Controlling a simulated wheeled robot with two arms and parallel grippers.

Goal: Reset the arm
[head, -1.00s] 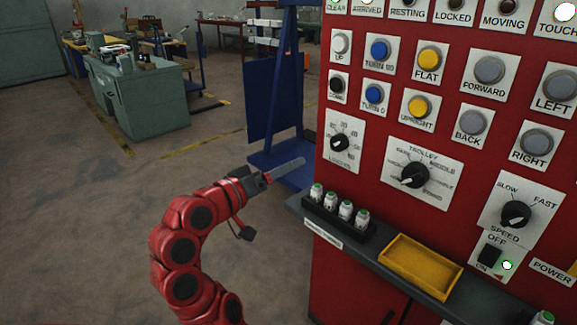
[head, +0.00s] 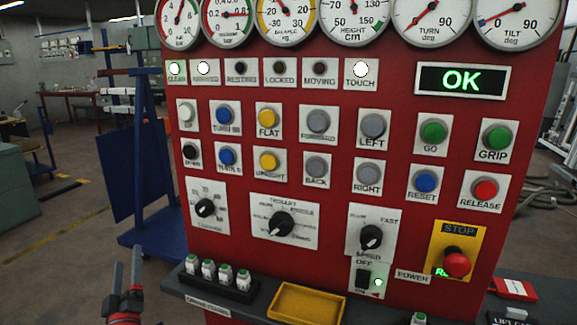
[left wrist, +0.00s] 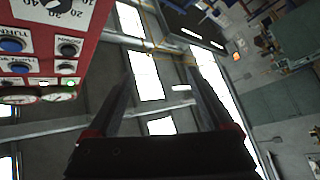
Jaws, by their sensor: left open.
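The red control panel (head: 340,210) fills most of the head view. The blue RESET button (head: 426,181) is on its right side, between the GO button (head: 433,131) and the red STOP knob (head: 457,262). The OK display (head: 462,79) is lit green. My left gripper (head: 127,268) is at the lower left of the head view, pointing up, open and empty, left of the panel's shelf. In the left wrist view its two fingers (left wrist: 160,90) stand apart with nothing between them. My right gripper is not in view.
A shelf below the panel holds several small white bottles (head: 218,272) in a rack and a yellow tray (head: 308,302). A blue frame (head: 140,175) stands left of the panel. Floor farther left is open.

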